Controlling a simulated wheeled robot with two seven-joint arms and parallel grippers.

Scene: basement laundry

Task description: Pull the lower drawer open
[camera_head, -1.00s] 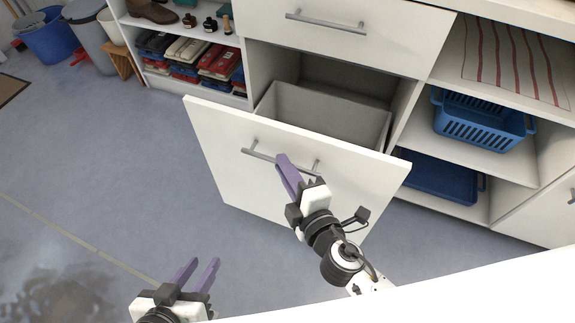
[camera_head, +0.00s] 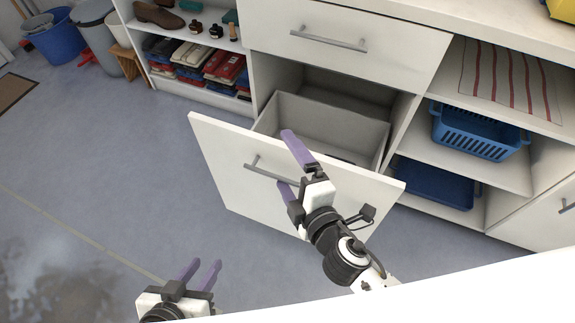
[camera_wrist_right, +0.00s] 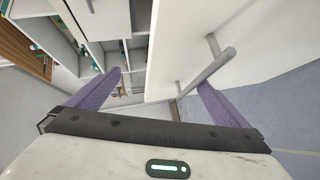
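The lower drawer (camera_head: 225,165) is pulled well out of the cabinet, and its empty-looking grey inside shows behind the white front. Its bar handle (camera_head: 262,172) is partly hidden by my right gripper in the head view. My right gripper (camera_head: 293,170) is at the drawer front, with its purple fingers spread. In the right wrist view, the handle (camera_wrist_right: 212,68) lies in the space between the open fingers, nearer the right finger. Whether a finger touches it I cannot tell. My left gripper (camera_head: 200,274) is open and empty, low above the floor, away from the drawer.
The closed upper drawer (camera_head: 400,45) is above. Shelves at right hold a blue basket (camera_head: 480,135) and a blue tray (camera_head: 435,185). A shoe shelf (camera_head: 195,85) stands left of the drawer. The floor (camera_head: 110,170) left of the drawer is clear.

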